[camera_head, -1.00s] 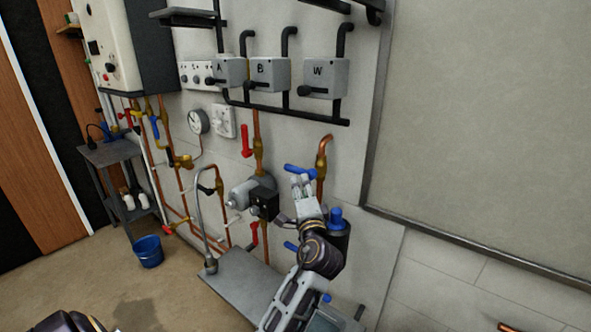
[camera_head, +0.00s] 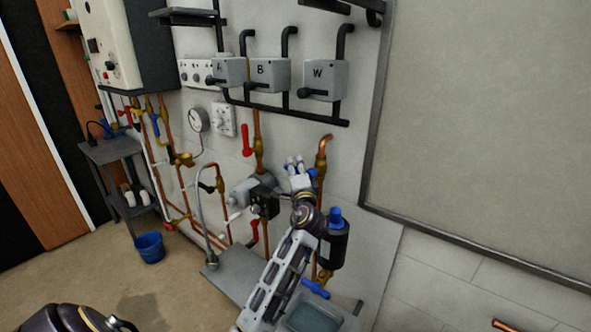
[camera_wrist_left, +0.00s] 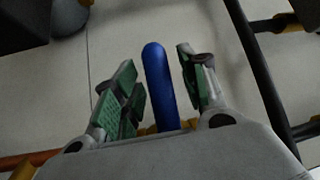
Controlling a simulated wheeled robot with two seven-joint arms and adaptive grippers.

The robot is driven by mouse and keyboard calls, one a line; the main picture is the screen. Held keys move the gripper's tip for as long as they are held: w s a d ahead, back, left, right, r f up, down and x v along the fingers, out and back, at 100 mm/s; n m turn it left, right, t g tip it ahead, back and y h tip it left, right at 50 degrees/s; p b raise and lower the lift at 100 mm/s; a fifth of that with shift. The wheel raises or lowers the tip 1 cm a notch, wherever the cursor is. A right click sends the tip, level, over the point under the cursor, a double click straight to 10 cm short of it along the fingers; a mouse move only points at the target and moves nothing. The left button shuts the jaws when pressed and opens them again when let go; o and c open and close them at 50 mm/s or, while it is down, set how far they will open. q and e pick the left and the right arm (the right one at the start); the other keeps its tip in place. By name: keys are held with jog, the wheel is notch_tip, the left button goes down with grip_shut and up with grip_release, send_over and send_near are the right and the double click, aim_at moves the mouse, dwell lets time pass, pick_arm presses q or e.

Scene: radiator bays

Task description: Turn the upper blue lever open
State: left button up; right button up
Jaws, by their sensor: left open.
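The upper blue lever (camera_head: 313,172) is on the copper pipe at the wall, mostly hidden behind my left gripper (camera_head: 295,164) in the head view. In the left wrist view the blue lever (camera_wrist_left: 160,88) stands lengthwise between the two green-padded fingers of my left gripper (camera_wrist_left: 160,87). The fingers are open, one on each side of the lever, with visible gaps. My right gripper is not in view.
A black canister with a blue cap (camera_head: 335,217) is close to the right of my left arm. A grey pump with a black box (camera_head: 264,201) is to its left. A red lever (camera_head: 246,140) is up and left. A grey panel (camera_head: 480,110) fills the right wall.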

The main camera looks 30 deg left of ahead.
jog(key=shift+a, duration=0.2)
pick_arm(q)
grip_shut()
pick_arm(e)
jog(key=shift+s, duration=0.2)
